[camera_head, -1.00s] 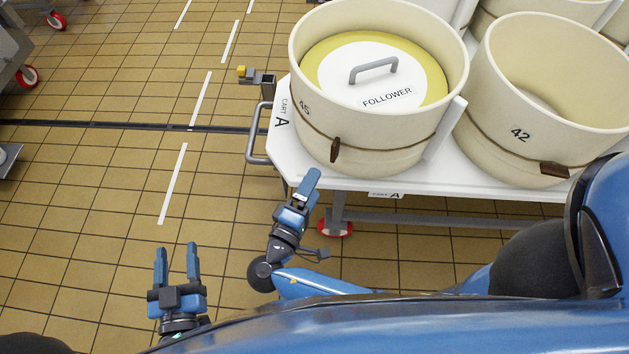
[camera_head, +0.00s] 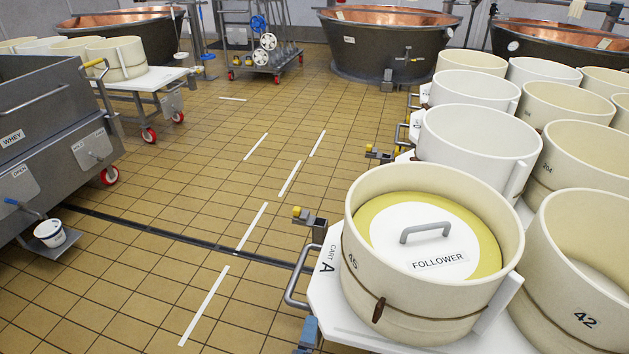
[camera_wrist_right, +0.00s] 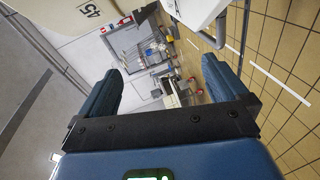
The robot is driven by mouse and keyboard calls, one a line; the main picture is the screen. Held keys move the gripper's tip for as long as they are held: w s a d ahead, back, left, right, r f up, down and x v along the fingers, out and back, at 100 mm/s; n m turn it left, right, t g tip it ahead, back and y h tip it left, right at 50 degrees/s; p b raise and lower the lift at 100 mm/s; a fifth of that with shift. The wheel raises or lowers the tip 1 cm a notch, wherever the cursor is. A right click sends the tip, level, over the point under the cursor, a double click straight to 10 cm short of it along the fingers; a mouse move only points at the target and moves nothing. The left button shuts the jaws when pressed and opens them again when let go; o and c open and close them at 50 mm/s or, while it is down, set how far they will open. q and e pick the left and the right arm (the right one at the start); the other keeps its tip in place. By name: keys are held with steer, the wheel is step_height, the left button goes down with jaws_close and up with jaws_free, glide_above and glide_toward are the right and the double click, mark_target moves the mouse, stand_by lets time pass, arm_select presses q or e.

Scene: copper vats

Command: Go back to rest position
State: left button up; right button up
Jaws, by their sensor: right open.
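My right gripper (camera_wrist_right: 161,70) is open and empty in the right wrist view, its two blue fingers apart. A blue part of my right arm or gripper (camera_head: 309,333) shows at the bottom edge of the head view, by the near left corner of cart A (camera_head: 327,290). My left gripper is not in view. A cream mould marked 45 (camera_head: 400,300) stands on cart A with a white and yellow follower (camera_head: 400,225) with a grey handle inside it. Mould 45 (camera_wrist_right: 75,8) also shows at the upper left of the right wrist view.
Mould 42 (camera_head: 570,290) and several more moulds stand to the right and behind. A grey whey tank (camera_head: 50,110) is at the left. Copper vats (camera_head: 375,50) stand at the back. The tiled floor (camera_head: 200,200) between is clear, crossed by a dark drain (camera_head: 150,232).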

steer(key=s+d+r+m+t+y, duration=0.15)
steer(key=s+d+r+m, duration=0.25)
steer(key=s+d+m, duration=0.55)
steer(key=s+d+r+m+t+y, duration=0.15)
steer(key=s+d+r+m, duration=0.3)
steer(key=d, duration=0.95)
step_height(320, 180, up, 14)
steer(key=p, duration=1.5)
steer(key=shift+s+g, duration=0.3)
steer(key=shift+s, duration=0.1)
